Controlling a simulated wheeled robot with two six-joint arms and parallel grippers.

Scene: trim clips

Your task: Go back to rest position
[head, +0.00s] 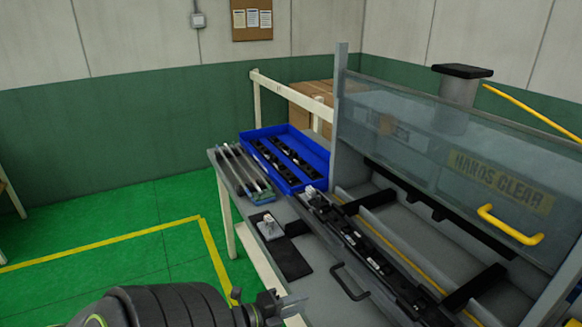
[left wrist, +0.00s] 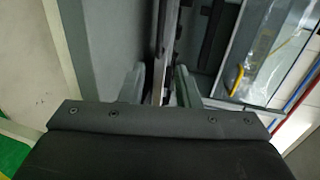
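My left gripper (head: 288,306) comes in at the bottom of the head view, near the bench's front edge. In the left wrist view its two fingers (left wrist: 157,88) stand apart. A long dark trim strip (head: 365,250) lies in the fixture. Part of a long strip (left wrist: 160,45) shows beyond and between the fingers in the left wrist view; I see no clear contact. My right gripper is in neither view.
A blue tray (head: 262,134) with black parts sits at the bench's far end, beside several thin rods (head: 243,172). A clear guard with a yellow handle (head: 510,226) stands over the fixture. A black pad (head: 283,258) lies on the bench. Green floor at left is open.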

